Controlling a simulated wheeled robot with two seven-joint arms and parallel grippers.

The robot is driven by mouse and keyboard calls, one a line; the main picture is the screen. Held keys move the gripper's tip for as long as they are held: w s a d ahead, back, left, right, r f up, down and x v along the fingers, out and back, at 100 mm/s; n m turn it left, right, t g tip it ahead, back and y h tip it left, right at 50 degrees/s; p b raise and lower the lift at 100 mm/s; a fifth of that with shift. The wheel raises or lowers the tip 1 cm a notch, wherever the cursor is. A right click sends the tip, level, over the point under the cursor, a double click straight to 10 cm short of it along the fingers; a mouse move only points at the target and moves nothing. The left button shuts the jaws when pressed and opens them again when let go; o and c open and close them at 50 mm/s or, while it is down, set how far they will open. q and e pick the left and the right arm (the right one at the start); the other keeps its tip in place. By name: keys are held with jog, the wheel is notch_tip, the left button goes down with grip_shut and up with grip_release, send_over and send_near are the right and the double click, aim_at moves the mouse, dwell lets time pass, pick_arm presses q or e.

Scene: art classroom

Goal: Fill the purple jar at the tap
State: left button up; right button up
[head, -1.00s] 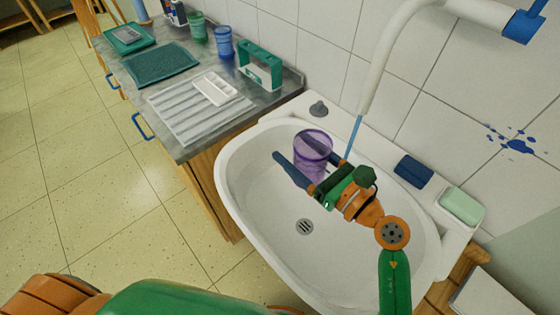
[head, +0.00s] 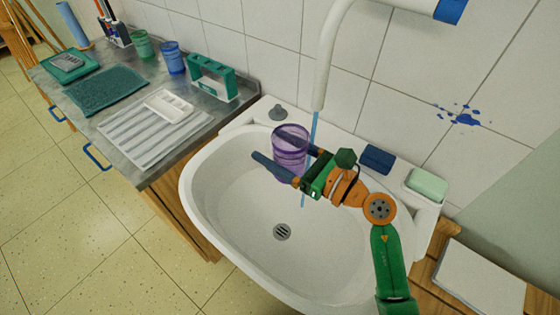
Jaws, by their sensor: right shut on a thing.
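The purple jar (head: 290,143) is see-through and stands roughly upright above the back of the white sink basin (head: 215,190). My right gripper (head: 286,154) is shut on it, one dark finger on each side. The tap (head: 322,70) is a white curved spout above and to the right of the jar. A thin blue water stream (head: 314,127) runs down from it, passes just right of the jar, and shows again below the gripper. I cannot make out any water inside the jar. My left gripper is not in view.
A dark blue block (head: 377,159) and a green soap bar (head: 427,184) lie on the sink's right ledge. A grey stopper (head: 278,112) sits on the back ledge. Left is a counter with a ribbed drainer (head: 150,140), a green rack (head: 212,78) and cups.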

jog(key=w+d+b, duration=0.1)
jog(key=d, duration=0.1)
jog(key=w+d+b, duration=0.1)
jog(key=w+d, duration=0.1)
jog(key=shift+w+d, duration=0.2)
jog(key=shift+w, duration=0.05)
dwell(7.3)
